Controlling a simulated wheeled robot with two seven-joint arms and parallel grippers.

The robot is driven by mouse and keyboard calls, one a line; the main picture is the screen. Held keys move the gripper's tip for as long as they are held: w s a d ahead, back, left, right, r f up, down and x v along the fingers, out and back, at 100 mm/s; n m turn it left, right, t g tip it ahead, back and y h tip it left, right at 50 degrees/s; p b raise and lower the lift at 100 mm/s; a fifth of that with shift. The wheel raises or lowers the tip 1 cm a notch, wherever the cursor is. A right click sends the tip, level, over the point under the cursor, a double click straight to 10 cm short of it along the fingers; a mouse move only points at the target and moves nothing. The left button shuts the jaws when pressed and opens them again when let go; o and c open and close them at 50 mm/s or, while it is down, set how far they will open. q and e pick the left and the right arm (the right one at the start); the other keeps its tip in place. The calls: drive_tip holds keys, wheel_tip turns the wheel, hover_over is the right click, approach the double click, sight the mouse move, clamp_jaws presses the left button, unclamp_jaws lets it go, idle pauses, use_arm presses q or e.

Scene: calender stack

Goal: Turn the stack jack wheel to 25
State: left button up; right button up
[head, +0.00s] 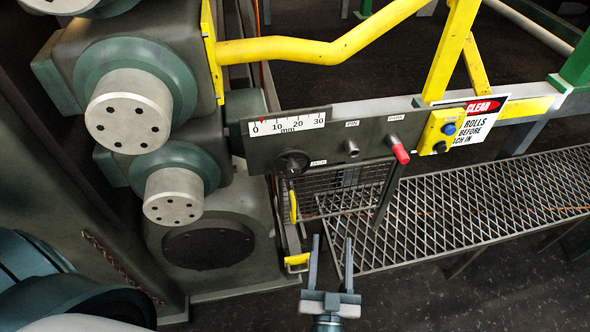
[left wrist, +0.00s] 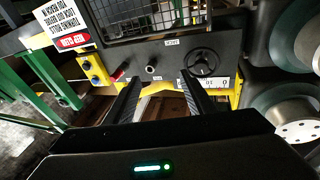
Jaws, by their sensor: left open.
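The stack jack wheel (head: 292,163) is a small black handwheel on the dark panel, beside a small label. It also shows in the left wrist view (left wrist: 203,62), right of centre. Above it in the head view is a white mm scale (head: 288,126) marked 0 to 30. Its red pointer (head: 263,121) stands between 0 and 10, nearer 0. My left gripper (head: 332,238) is open and empty, below and right of the wheel and apart from it. In the left wrist view its fingers (left wrist: 160,77) point toward the panel, left of the wheel. My right gripper is not in view.
The panel also bears a grey knob (head: 352,148), a red-tipped lever (head: 399,153) and a yellow button box (head: 440,131). A wire mesh guard (head: 340,190) hangs below. Roll ends (head: 129,111) stand left, a grating walkway (head: 470,210) right, yellow rails (head: 330,50) above.

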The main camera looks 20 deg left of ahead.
use_arm(q)
drive_tip(key=s+a+r+n+g+y+p, duration=0.1)
drive_tip(key=s+a+r+n+g+y, duration=0.2)
drive_tip(key=r, duration=0.5)
drive_tip(key=shift+s+a+r+n+g+y, duration=0.2)
drive_tip(key=shift+s+a+n+g+y, duration=0.2)
drive_tip(key=shift+n+g+y, duration=0.25)
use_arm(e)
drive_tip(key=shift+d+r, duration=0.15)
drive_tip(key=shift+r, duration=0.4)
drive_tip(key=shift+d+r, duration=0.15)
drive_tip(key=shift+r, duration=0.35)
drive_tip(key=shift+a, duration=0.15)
